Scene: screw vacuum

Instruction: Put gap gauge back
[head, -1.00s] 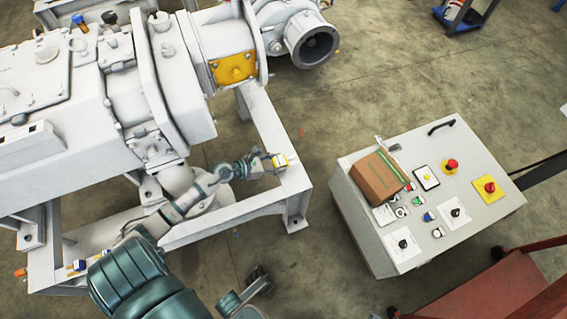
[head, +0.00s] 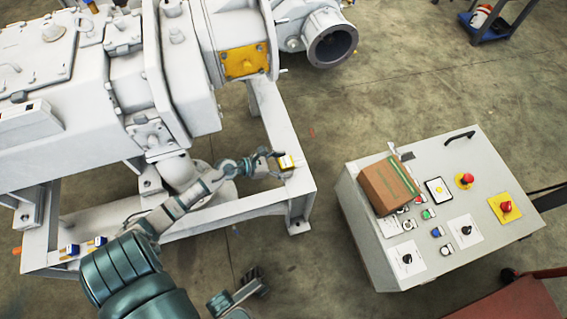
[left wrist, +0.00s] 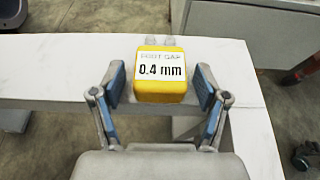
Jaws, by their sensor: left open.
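The gap gauge (head: 286,162) is a small yellow block with a white label, on the white frame beam below the machine. In the left wrist view the gauge (left wrist: 160,91) is upright and its label reads 0.4 mm. My left gripper (head: 275,163) reaches it from the left. Its open blue-padded fingers (left wrist: 158,90) stand on either side of the gauge's near end, with a gap visible on each side. The gauge's underside is hidden.
Two more small blue-and-white blocks (head: 83,247) rest on the frame's left part. The large white machine (head: 90,90) stands over the beam. A control box (head: 440,200) with buttons and a brown carton (head: 388,186) stands at right. Floor between frame and box is clear.

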